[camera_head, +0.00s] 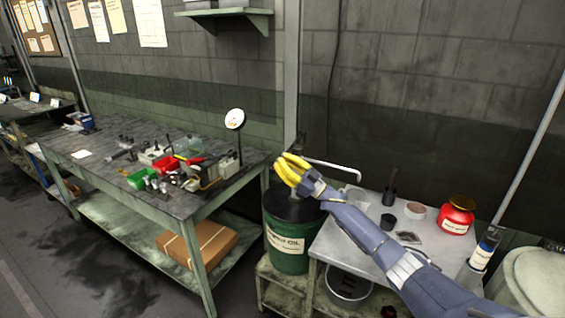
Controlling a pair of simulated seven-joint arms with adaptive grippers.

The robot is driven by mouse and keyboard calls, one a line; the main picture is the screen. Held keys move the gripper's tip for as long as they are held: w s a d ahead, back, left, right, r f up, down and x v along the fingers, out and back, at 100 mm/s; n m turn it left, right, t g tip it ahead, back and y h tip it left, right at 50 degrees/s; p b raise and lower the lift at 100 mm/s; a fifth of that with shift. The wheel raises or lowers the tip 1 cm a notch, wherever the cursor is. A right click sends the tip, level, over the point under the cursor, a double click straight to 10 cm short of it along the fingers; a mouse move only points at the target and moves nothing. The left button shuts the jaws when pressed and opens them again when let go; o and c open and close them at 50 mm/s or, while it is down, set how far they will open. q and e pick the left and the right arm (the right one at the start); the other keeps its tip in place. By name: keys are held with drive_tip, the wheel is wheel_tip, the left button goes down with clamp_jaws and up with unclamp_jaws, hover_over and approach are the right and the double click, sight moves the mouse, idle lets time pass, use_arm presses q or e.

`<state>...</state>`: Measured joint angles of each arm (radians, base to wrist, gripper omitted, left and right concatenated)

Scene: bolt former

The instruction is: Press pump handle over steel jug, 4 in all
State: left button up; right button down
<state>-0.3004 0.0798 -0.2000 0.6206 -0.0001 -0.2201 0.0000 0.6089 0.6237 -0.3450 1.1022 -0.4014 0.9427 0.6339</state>
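A green oil drum (287,258) with a dark lid and a paper label stands between the workbench and the small table. A pale pump spout (340,168) reaches right from above the drum and bends down at its end. My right gripper (287,170), with yellow fingers, is at the pump top above the drum. The pump handle is hidden or cannot be told apart from the fingers, so I cannot tell whether they are closed on it. A grey metal vessel (347,290), possibly the steel jug, is low beside the drum, not directly below the spout end. My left gripper is not in view.
The small table (335,240) holds a red jar (456,216), small dark cups and a spray bottle (484,250). My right arm crosses over it. A cluttered workbench (105,170) stands left, with a cardboard box (205,243) on its lower shelf.

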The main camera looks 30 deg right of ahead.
wheel_tip(320, 180, up, 4)
drive_tip(key=s, duration=0.1)
drive_tip(key=v, duration=1)
drive_tip(key=c, duration=2.1)
unclamp_jaws()
drive_tip(key=shift+d, duration=0.2)
clamp_jaws()
wheel_tip(320, 180, up, 11)
drive_tip(key=w+m+t+h, duration=0.1)
drive_tip(key=m+t+h, duration=0.2)
drive_tip(key=m, duration=0.6)
drive_tip(key=d+h, duration=0.1)
drive_tip(key=h, duration=0.1)
drive_tip(key=shift+r+h, duration=0.2)
drive_tip(key=shift+h, duration=0.1)
drive_tip(key=shift+a, duration=0.1)
